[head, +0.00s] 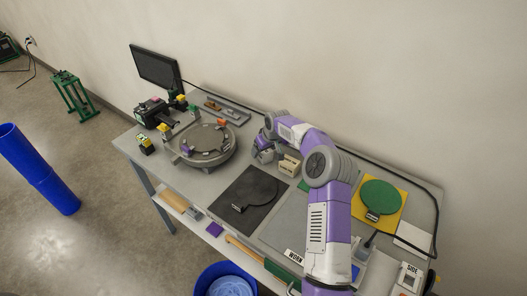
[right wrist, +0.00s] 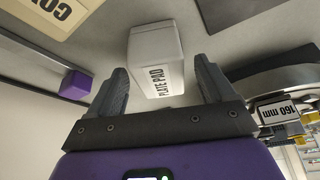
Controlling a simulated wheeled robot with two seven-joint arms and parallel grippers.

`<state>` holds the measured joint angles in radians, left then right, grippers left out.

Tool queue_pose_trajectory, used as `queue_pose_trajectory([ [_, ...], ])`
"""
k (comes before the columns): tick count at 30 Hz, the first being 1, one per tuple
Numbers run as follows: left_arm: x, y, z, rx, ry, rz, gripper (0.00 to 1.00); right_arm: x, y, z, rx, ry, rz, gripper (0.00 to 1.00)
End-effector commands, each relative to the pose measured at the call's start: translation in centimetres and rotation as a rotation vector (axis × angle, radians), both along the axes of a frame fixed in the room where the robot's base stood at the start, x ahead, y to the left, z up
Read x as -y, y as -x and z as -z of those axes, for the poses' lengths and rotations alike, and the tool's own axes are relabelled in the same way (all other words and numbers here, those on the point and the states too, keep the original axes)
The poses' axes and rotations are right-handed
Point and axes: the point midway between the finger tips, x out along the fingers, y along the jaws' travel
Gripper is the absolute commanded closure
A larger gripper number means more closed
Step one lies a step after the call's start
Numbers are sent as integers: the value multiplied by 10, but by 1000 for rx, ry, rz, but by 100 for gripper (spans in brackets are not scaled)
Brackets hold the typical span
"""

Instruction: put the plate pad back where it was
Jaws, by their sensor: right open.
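The plate pad (right wrist: 156,62) is a white block with its name in black on one face. In the right wrist view it stands on the grey bench top, between the two fingers of my right gripper (right wrist: 159,68). My left gripper is not in view.
A beige box (head: 289,165) stands right beside the gripper. The round clamp fixture (head: 202,145) is to the left. A black mat with a dark disc (head: 250,192) lies in front, and a yellow board with a green disc (head: 380,196) lies to the right. A monitor (head: 155,66) stands at the back left.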

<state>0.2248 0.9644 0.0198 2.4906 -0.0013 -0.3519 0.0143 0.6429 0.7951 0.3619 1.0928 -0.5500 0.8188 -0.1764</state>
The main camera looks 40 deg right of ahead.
Motion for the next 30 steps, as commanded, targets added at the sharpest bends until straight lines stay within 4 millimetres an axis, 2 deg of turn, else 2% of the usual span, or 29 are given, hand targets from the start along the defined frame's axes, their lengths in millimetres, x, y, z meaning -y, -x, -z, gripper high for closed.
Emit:
queue_pose_trajectory([
  [1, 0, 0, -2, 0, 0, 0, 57, 1, 5, -13, 2, 3, 1, 17],
  [6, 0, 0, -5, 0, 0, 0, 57, 0, 19, -48, 2, 4, 1, 17],
  [12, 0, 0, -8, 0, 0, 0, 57, -1, 32, -79, 1, 2, 1, 17],
  [18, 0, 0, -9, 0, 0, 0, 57, -2, 38, -91, -1, 1, 0, 17],
  [30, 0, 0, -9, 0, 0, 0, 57, -2, 38, -92, -1, 0, 0, 17],
])
